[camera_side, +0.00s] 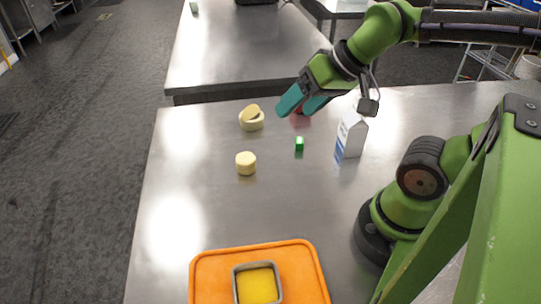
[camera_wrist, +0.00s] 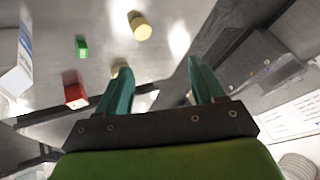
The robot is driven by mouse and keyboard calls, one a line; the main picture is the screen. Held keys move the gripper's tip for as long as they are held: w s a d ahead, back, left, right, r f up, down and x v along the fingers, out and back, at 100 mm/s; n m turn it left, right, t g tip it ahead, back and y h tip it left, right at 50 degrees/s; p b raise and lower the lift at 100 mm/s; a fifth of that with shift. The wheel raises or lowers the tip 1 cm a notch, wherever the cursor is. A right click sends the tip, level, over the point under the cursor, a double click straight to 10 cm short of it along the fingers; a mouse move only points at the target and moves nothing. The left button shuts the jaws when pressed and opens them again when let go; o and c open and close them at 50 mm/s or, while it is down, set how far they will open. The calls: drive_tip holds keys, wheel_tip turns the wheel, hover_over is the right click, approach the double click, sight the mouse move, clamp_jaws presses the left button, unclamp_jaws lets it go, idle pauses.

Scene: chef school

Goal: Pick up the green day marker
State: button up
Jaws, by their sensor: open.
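The green day marker (camera_side: 299,144) is a small green block with a pale top, standing on the steel table near the middle in the side view. In the wrist view the green marker (camera_wrist: 82,46) shows at upper left, left of the fingers. My gripper (camera_side: 302,104) has teal fingers and is raised above the table, behind the marker in the side view. In the wrist view my gripper (camera_wrist: 162,80) is open, with nothing held between its fingers. A red block (camera_wrist: 75,90) lies nearer the left finger; in the side view it is partly hidden behind the fingers.
A milk carton (camera_side: 351,135) stands right of the marker. A pale yellow cylinder (camera_side: 246,163) stands to the left, and yellow pieces (camera_side: 251,119) lie farther back. An orange tray (camera_side: 208,271) holding a square dish is at the front. The table's left side is clear.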

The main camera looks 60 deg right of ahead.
drive_tip(key=w+d+f+n+g+h, duration=0.1)
drive_tip(key=w+d+f+g, duration=0.3)
drive_tip(key=w+d, duration=0.3)
drive_tip(key=n+g, duration=0.3)
drive_tip(key=n, duration=0.7)
hover_over(299, 140)
wheel_tip(299, 140, down, 3)
drive_tip(key=shift+h, duration=0.4)
drive_tip(key=f, duration=1.1)
drive_tip(key=shift+a+f, duration=0.15)
drive_tip(key=shift+a, duration=0.05)
drive_tip(key=shift+d+f, duration=0.15)
drive_tip(key=shift+f, duration=1.2)
drive_tip(key=shift+d+f, duration=0.1)
drive_tip(key=shift+f, duration=1.25)
drive_tip(key=shift+c, duration=0.5)
drive_tip(key=c, duration=1)
